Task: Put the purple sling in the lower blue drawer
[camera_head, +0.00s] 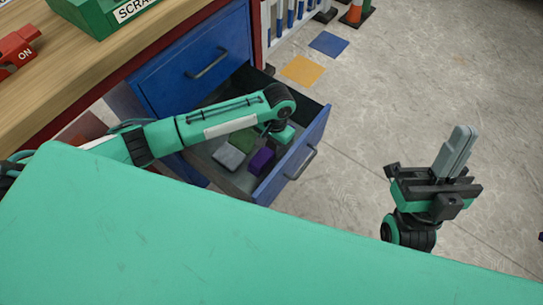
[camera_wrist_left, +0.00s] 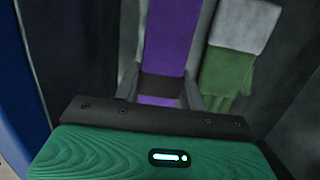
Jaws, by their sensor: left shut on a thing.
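The purple sling (camera_head: 262,160) is inside the open lower blue drawer (camera_head: 312,141), near its front panel. In the left wrist view the sling (camera_wrist_left: 172,35) is a flat purple strip with a dark band, running between my left gripper's fingers (camera_wrist_left: 161,88). My left gripper is shut on it, low in the drawer; in the head view the gripper's fingertips are mostly hidden. Whether the sling touches the drawer floor cannot be told. My right gripper (camera_head: 461,140) is over the floor at the right, pointing up, with its fingers together and nothing between them.
A green and grey glove (camera_wrist_left: 232,65) lies in the drawer beside the sling. The upper blue drawer (camera_head: 190,62) is shut. The wooden bench top (camera_head: 110,60) holds a green scrap box (camera_head: 98,14) and a red ON switch (camera_head: 14,50).

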